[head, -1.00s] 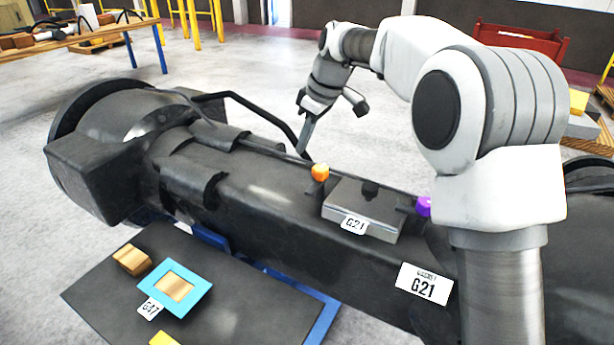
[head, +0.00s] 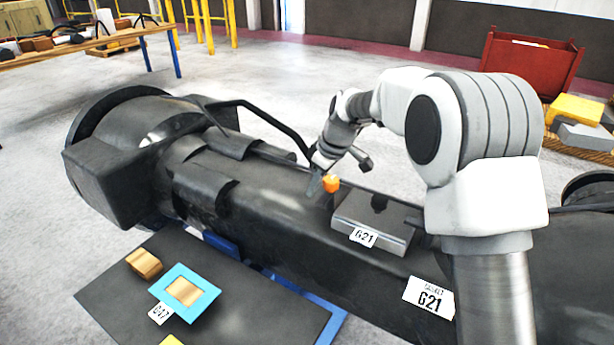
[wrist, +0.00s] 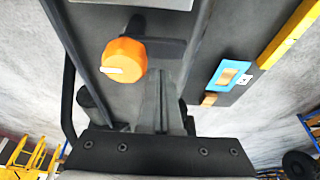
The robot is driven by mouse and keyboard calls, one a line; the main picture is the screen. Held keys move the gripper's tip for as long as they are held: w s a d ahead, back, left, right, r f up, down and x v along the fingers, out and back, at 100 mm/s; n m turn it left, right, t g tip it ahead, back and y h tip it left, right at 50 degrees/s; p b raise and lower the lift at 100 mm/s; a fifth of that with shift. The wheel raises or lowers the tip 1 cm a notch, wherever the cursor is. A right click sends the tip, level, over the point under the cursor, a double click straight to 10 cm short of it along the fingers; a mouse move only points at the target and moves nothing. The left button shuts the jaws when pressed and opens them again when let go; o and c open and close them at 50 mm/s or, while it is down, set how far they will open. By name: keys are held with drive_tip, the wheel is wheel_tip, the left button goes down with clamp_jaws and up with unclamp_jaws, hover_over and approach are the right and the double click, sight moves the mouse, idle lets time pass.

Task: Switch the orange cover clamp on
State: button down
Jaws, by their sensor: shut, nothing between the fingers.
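The orange cover clamp (head: 331,183) is a faceted knob at the left end of the grey cover box (head: 372,217) on the dark casting (head: 270,205). In the wrist view the orange clamp (wrist: 124,58) shows large, with a white mark on its left side. My gripper (head: 314,186) is just left of the clamp in the head view, pointing down. Its fingers (wrist: 160,100) look closed together and empty in the wrist view, close beside the knob. I cannot tell whether they touch it.
A curved dark bar (head: 262,120) rises behind. A dark board (head: 125,290) in front holds a blue frame (head: 207,291) and wooden blocks.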

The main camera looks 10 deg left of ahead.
drive_tip(key=shift+s+d, duration=0.15)
drive_tip(key=shift+d, duration=0.3)
